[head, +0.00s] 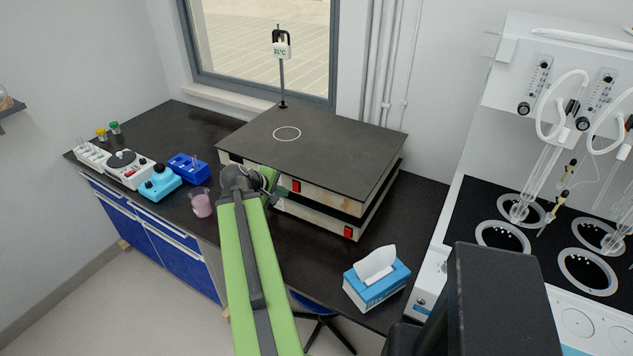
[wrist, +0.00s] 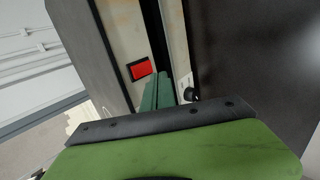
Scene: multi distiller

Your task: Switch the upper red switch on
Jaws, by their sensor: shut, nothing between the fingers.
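The upper red switch (head: 296,187) is on the front face of the upper plate unit (head: 330,165). In the wrist view a red switch (wrist: 141,69) in a black frame, which looks like the upper one, is close ahead. My gripper (head: 284,192) is just left of the upper switch in the head view. In the wrist view its green fingers (wrist: 158,91) are together and empty, beside the switch's frame. Whether they touch it I cannot tell. The lower red switch (head: 348,232) is on the front of the lower unit.
A tissue box (head: 376,280) stands at the bench's front right. A purple beaker (head: 202,203), a blue rack (head: 187,167) and small lab devices (head: 128,168) are at the left. A thermometer stand (head: 282,75) rises behind the plate. Distiller glassware (head: 540,185) is on the right.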

